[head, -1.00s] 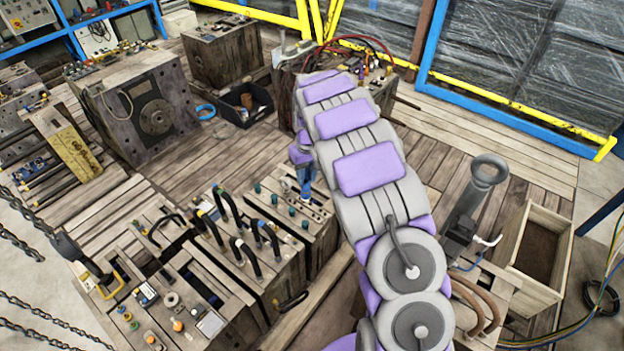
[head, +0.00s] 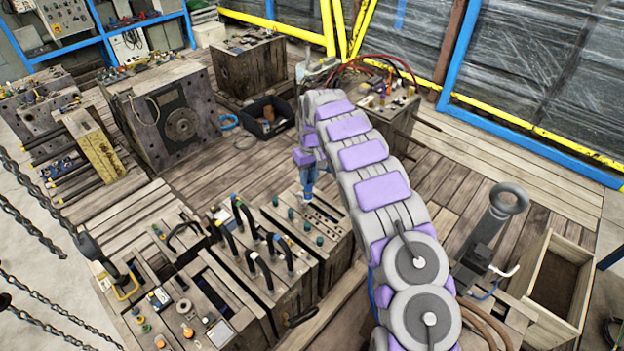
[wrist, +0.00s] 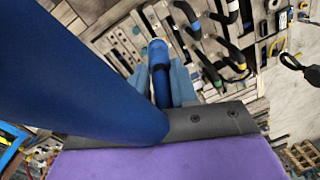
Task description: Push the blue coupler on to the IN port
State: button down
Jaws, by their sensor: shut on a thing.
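The blue coupler (wrist: 160,86) is a blue cylinder with a paler rounded end, held between the light blue fingers of my gripper (wrist: 161,88). A thick dark blue hose-like length (wrist: 85,75) crosses the left of the wrist view; its join to the coupler is unclear. In the head view my gripper (head: 309,178) hangs over the back right of a wooden-looking mould block (head: 318,262). A row of green-capped fittings (head: 305,227) is on the block's top. I cannot make out an IN label, nor whether the coupler touches a port.
Black looped hoses (head: 262,250) stand up just left of the fittings. A dark bin (head: 267,118) and more mould blocks (head: 165,112) lie behind. A post with a ring (head: 497,215) and an open wooden crate (head: 556,280) are at right. Chains (head: 30,210) hang at left.

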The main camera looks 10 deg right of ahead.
jog(key=shift+w+a+f, duration=0.15)
jog(key=shift+w+a, duration=0.05)
jog(key=shift+w, duration=0.2)
notch_tip(320, 180, down, 38)
jog(key=b, duration=1)
jog(key=shift+f, duration=0.15)
dwell(1.3)
dwell(0.3)
jog(key=shift+d+b, duration=0.25)
jog(key=shift+b, duration=0.05)
jog(key=shift+f+b, duration=0.8)
jog(key=shift+f, duration=0.35)
dwell(1.8)
